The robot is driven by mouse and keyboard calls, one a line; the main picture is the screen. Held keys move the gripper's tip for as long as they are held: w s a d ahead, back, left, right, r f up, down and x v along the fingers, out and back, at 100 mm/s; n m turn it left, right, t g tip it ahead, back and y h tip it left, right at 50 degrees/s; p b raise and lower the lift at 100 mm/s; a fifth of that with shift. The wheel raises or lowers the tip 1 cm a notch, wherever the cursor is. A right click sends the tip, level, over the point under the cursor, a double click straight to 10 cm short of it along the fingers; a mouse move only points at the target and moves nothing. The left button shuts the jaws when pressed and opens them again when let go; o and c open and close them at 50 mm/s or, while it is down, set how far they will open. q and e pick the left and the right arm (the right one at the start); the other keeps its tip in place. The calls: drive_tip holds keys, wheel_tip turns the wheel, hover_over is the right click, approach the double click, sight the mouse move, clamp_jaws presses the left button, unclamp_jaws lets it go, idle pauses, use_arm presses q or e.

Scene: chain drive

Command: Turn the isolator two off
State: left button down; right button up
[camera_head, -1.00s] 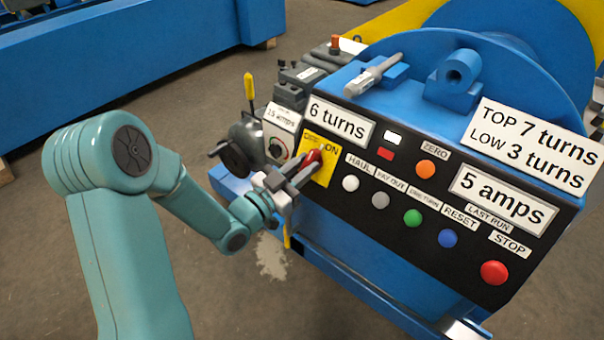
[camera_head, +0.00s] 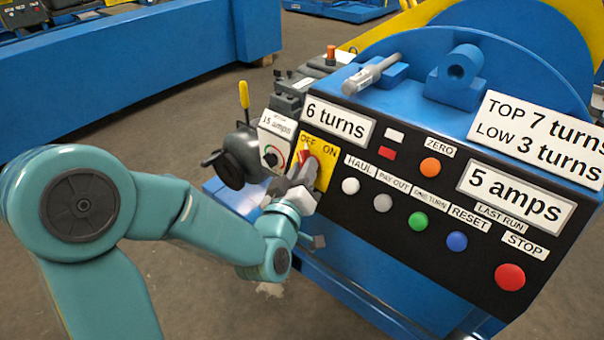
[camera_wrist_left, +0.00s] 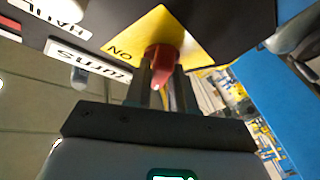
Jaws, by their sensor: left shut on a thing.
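The isolator is a yellow plate (camera_head: 326,172) marked OFF and ON, with a red handle (camera_head: 304,153), at the left end of the black control panel. The red part visible above my fingers leans up toward the OFF word. My left gripper (camera_head: 301,174) is shut on the handle, and its fingers hide the handle's lower part. In the left wrist view the red handle (camera_wrist_left: 161,58) sits between the two fingers (camera_wrist_left: 161,90), against the yellow plate (camera_wrist_left: 150,35); the ON word shows beside it. No number two is readable on the isolator. My right gripper is not in view.
Right of the plate are several push buttons, including a white one (camera_head: 350,186) and a red stop button (camera_head: 510,277). A small box with a dial (camera_head: 275,141) and a dark round part with a handle (camera_head: 238,157) stand close on the left. Open floor lies lower left.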

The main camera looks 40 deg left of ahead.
use_arm(q)
drive_tip(key=shift+d+n+g, duration=0.1)
drive_tip(key=shift+n+g, duration=0.2)
drive_tip(key=shift+n, duration=0.3)
drive_tip(key=shift+y, duration=0.4)
drive_tip(key=c, duration=1)
unclamp_jaws()
drive_tip(key=shift+c, duration=0.2)
